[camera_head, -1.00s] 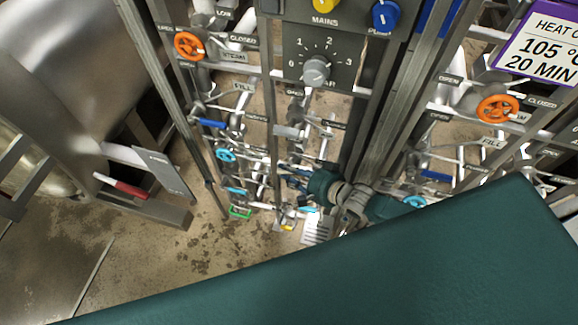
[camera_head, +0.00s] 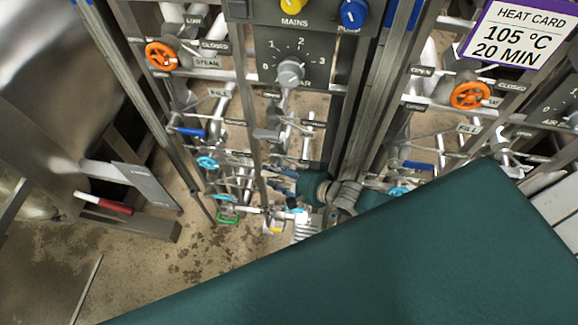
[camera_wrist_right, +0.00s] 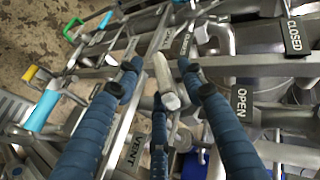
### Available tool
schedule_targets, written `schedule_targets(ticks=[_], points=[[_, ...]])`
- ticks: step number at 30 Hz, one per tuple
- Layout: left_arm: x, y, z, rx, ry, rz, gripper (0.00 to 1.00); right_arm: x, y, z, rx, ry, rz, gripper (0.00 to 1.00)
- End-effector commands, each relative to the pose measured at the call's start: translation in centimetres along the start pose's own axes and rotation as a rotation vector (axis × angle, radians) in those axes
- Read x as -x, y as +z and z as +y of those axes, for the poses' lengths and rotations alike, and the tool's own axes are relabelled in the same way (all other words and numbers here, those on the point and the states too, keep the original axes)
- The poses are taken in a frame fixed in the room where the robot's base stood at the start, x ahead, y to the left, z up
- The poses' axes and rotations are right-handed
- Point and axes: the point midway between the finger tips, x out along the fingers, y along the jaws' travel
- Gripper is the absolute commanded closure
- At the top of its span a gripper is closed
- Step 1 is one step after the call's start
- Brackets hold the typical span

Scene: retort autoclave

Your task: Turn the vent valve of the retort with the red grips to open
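The retort's handle with the red grip (camera_head: 105,203) shows at the left in the head view. In the right wrist view a pale grey lever (camera_wrist_right: 165,80) lies between the fingers of my right gripper (camera_wrist_right: 160,68). A VENT plate (camera_wrist_right: 133,150) is below it, with an OPEN plate (camera_wrist_right: 243,102) and a CLOSED plate (camera_wrist_right: 292,37) to the right. The blue fingers stand apart, on either side of the lever, with gaps showing. In the head view my right gripper (camera_head: 282,182) is low among the pipes, and the lever there is hard to make out. My left gripper is out of view.
Orange handwheels (camera_head: 161,56) and (camera_head: 470,95) flank a control panel (camera_head: 290,60) with a dial. Metal posts (camera_head: 370,120) and blue-handled valves (camera_head: 188,131) crowd the arm. Bare floor (camera_head: 170,245) shows at lower left.

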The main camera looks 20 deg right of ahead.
Motion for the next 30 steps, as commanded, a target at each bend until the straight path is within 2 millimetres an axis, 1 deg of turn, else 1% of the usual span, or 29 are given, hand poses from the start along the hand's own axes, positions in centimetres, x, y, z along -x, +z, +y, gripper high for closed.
schedule_targets(ticks=[1, 9, 12, 15, 20, 30], points=[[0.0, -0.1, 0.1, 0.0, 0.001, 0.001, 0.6, 1.0, 0.1, 0.2, 0.0, 0.004, -0.002, 0.6], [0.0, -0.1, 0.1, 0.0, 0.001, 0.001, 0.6, 6.9, 0.1, 0.3, 0.0, 0.005, -0.003, 0.6], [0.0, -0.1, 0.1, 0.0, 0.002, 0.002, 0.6, 8.6, 0.1, 0.2, 0.001, 0.004, -0.003, 0.6], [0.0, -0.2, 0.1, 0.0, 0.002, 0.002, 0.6, 9.8, 0.1, 0.2, 0.0, 0.004, -0.002, 0.6], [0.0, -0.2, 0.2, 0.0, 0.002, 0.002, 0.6, 10.6, 0.1, 0.1, 0.0, 0.002, -0.002, 0.6], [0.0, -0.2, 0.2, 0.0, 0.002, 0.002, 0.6, 10.6, 0.0, 0.1, 0.0, 0.001, -0.001, 0.6]])
